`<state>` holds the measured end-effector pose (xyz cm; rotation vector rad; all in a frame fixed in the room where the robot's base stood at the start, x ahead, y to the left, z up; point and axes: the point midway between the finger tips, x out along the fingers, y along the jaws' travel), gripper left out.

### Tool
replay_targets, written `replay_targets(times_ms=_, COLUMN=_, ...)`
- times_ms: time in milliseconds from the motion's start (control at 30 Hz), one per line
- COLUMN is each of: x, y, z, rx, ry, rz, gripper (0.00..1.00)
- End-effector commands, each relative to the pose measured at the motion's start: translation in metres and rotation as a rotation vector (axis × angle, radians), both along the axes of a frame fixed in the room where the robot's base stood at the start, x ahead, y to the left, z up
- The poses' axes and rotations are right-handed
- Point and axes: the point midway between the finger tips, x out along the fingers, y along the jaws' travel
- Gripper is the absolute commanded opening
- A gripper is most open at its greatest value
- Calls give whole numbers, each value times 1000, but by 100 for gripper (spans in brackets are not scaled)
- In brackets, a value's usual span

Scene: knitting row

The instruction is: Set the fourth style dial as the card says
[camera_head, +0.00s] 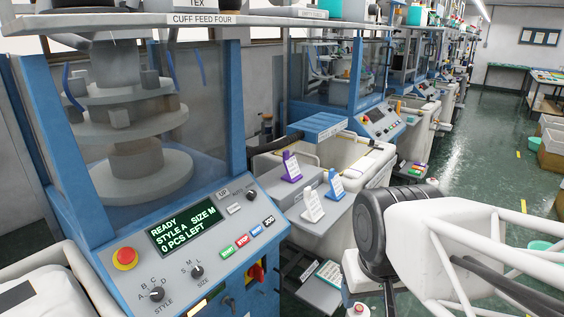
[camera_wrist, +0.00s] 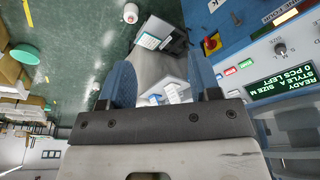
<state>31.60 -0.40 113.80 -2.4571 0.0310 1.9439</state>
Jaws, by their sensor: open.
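The style dial (camera_head: 157,294) is a small black knob ringed by the letters A, B, C and D, at the lower left of the nearest machine's panel. I cannot make out its pointer surely. The display (camera_head: 182,226) reads READY, STYLE A, SIZE M, 0 PCS LEFT. The machine's overhead label (camera_head: 201,19) reads CUFF FEED FOUR. A printed card (camera_head: 328,273) lies low beside the machine, its text too small to read; it also shows in the wrist view (camera_wrist: 152,35). My gripper (camera_wrist: 162,82) is open with nothing between its fingers, apart from the panel.
The size dial (camera_head: 197,272) sits right of the style dial. A red emergency button (camera_head: 125,258), a row of coloured buttons (camera_head: 242,240) and a red rotary switch (camera_head: 256,272) are nearby.

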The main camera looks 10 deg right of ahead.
Motion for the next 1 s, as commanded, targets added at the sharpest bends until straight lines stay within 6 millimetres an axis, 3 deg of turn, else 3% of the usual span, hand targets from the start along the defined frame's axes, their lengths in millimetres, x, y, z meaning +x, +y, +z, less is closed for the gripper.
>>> replay_targets(times_ms=467, x=3, y=2, z=-3, rx=-34, ry=7, rz=39, gripper=59)
replay_targets(times_ms=1000, x=43, y=21, z=-26, rx=-374, ry=40, rz=430, gripper=59)
